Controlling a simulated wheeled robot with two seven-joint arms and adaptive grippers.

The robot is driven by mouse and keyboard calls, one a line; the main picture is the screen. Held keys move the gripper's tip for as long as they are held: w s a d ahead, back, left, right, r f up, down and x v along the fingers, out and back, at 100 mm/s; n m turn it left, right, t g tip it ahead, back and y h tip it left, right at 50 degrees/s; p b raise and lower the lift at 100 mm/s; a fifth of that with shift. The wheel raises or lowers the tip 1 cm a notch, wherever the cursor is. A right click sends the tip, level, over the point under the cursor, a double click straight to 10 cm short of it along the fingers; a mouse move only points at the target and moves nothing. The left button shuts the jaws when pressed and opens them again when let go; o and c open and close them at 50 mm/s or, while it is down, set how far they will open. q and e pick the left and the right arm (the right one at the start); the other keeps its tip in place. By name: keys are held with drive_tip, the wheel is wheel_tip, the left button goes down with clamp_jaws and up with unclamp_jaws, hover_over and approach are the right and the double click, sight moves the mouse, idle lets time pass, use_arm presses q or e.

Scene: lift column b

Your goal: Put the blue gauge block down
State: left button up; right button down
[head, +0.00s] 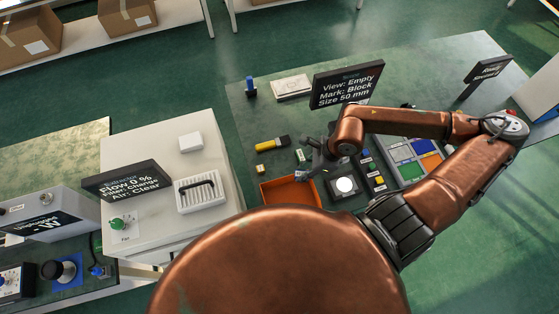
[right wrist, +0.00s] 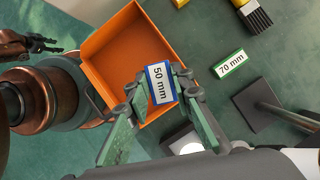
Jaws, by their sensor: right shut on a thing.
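My right gripper (head: 305,170) is shut on the blue gauge block (right wrist: 160,83), which has a white face marked 50 mm. In the right wrist view the fingertips (right wrist: 157,90) sit on either side of it. The block appears over the near corner of the orange bin (right wrist: 108,48); how high above it I cannot tell. The bin (head: 264,193) looks empty where its floor shows. In the head view the block is small at the fingertips. My left gripper (right wrist: 40,43) seems to show at the right wrist view's left edge, apart from the bin; its jaws are unclear.
A green 70 mm block (right wrist: 230,64) lies beside the bin. A yellow-handled brush (head: 272,144) lies behind it. A display sign (head: 347,85) stands at the back. A lit viewing plate (head: 345,185) and a coloured tray (head: 412,160) stand to the right.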

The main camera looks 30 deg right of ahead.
drive_tip(key=w+f, duration=0.3)
drive_tip(key=w, duration=0.5)
hover_over(278, 165)
drive_tip(key=s+d, duration=0.1)
drive_tip(key=s, duration=0.1)
drive_tip(key=f, duration=0.5)
drive_tip(key=shift+w+d+f+b, duration=0.15)
drive_tip(key=shift+w+f+b, duration=0.05)
drive_tip(key=shift+w+b, duration=0.1)
drive_tip(key=shift+w+f, duration=0.25)
drive_tip(key=shift+f, duration=0.1)
drive_tip(key=shift+w+f, duration=0.1)
drive_tip(key=shift+f, duration=1.6)
drive_tip(key=shift+f, duration=0.1)
drive_tip(key=c, duration=1.7)
unclamp_jaws()
drive_tip(key=v, duration=1.2)
drive_tip(key=shift+r, duration=0.25)
